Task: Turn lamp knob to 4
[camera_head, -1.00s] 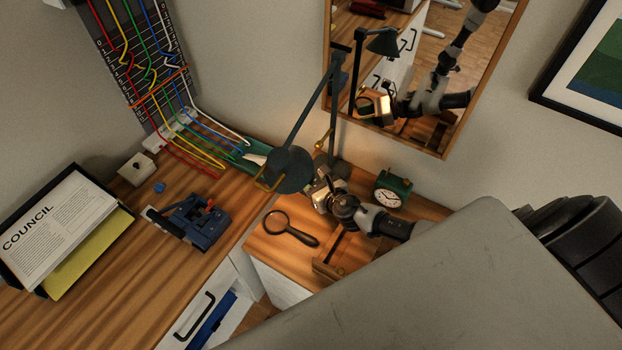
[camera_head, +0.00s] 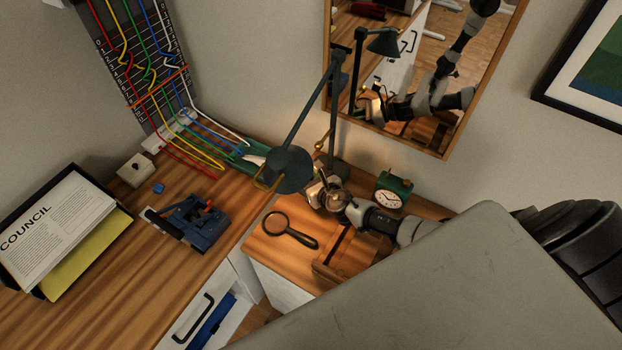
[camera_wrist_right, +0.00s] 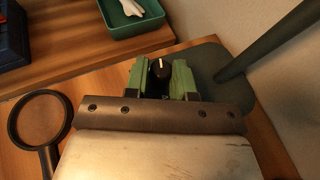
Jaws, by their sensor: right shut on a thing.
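The desk lamp has a dark green shade (camera_head: 288,170), a jointed arm and a flat base, which shows in the right wrist view (camera_wrist_right: 208,72). A black knob (camera_wrist_right: 159,77) with a white pointer line sits by the base. The pointer is toward the top of the wrist picture. No numbers are readable around it. My right gripper (camera_wrist_right: 160,70) is shut on the knob, with a green pad on each side. In the head view my right gripper (camera_head: 322,191) is beside the lamp, partly behind its own wrist. My left gripper is not in view.
A magnifying glass (camera_head: 290,232) lies left of my right wrist. A green clock (camera_head: 391,190) stands close behind my right arm. A green tray (camera_wrist_right: 130,20) is at the back. A mirror (camera_head: 445,155) hangs on the wall above. A blue device (camera_head: 198,220) is on the left desktop.

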